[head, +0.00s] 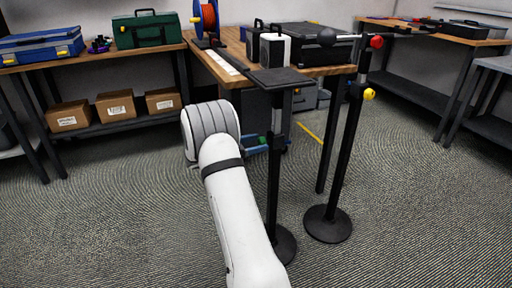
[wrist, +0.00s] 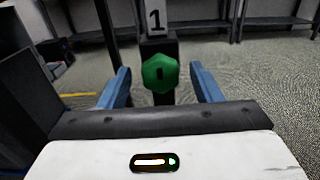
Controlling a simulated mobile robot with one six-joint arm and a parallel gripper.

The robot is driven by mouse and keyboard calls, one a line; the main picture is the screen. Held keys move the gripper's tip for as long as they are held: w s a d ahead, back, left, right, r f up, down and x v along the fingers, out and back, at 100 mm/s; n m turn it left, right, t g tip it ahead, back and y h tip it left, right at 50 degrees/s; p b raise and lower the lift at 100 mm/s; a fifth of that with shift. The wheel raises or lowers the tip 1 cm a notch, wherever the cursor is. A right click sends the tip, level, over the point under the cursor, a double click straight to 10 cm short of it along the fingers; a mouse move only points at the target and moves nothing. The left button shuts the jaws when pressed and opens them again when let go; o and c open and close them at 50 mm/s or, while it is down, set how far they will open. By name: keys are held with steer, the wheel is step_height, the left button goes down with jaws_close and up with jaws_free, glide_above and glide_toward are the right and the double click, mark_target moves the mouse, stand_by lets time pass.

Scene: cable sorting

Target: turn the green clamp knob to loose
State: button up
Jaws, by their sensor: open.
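My gripper (wrist: 160,68) is open, with one blue finger on each side of the knob and a visible gap to both. In the head view my gripper (head: 268,145) is low by the post (head: 274,185) of the nearer black stand, partly hidden behind that post. Whether the fingertips reach past the knob's face is hard to tell.
The nearer stand has a flat black top plate (head: 279,78). A second black stand (head: 343,150) with red and yellow knobs is close on its right. Behind is a wooden workbench (head: 228,75) with a cable reel (head: 208,20) and black cases. Open floor is at the left and front.

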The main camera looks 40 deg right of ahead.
steer(key=shift+d, duration=0.35)
steer(key=shift+s, duration=0.1)
steer(key=shift+c, duration=0.6)
steer(key=c, duration=0.9)
steer(key=shift+o, duration=0.2)
